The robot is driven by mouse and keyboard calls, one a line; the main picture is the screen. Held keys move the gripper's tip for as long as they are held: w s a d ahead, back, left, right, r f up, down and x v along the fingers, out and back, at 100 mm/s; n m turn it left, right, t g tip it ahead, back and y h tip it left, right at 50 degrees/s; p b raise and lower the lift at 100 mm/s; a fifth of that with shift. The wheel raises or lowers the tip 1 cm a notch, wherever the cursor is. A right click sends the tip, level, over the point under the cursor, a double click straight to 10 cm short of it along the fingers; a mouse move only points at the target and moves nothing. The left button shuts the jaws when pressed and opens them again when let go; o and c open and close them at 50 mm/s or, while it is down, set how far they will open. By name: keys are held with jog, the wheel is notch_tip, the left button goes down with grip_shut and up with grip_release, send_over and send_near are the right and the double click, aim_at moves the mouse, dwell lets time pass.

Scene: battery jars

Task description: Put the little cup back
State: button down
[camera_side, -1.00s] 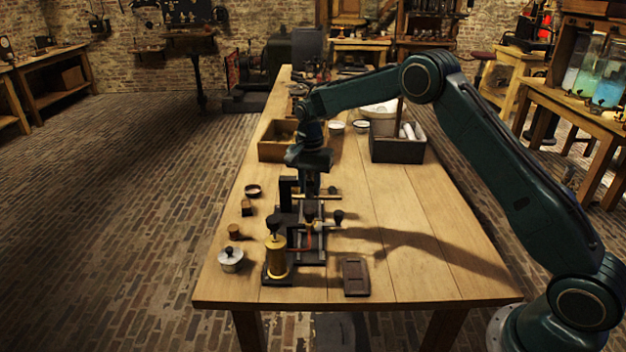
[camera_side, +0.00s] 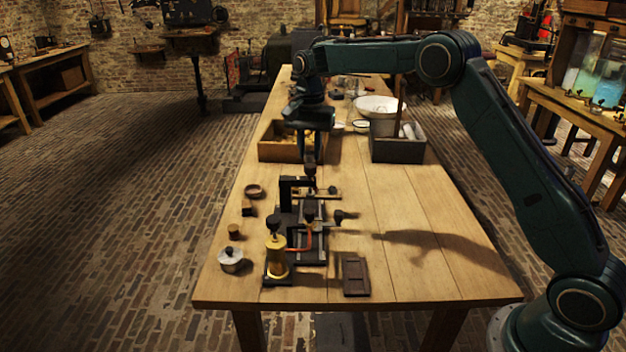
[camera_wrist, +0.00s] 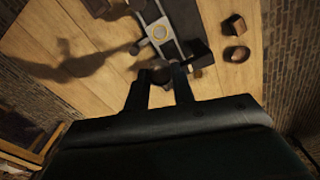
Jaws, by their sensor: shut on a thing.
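My gripper (camera_side: 310,162) is shut on a small dark round thing, likely the little cup (camera_side: 310,172), and holds it above the apparatus. In the wrist view the fingers (camera_wrist: 163,82) close around its dark body (camera_wrist: 158,75), which they partly hide. The black and brass apparatus (camera_side: 285,208) stands below, with a dark upright bracket at its far end.
A dark ring (camera_side: 254,191), a small dark block (camera_side: 248,209), a cork-coloured plug (camera_side: 234,231) and a lidded pot (camera_side: 231,259) stand left of the apparatus. A wooden box (camera_side: 278,151) and a grey box (camera_side: 398,153) stand behind. The right of the table is clear.

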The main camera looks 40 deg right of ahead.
dwell(0.3)
send_over(351, 212)
notch_tip(351, 212, down, 2)
notch_tip(351, 212, down, 16)
jog(key=shift+s+f, duration=0.1)
dwell(0.7)
jog(key=shift+f, duration=2.1)
jog(key=shift+f, duration=0.15)
jog(key=c, duration=1.2)
grip_release()
jog(key=shift+o, duration=0.2)
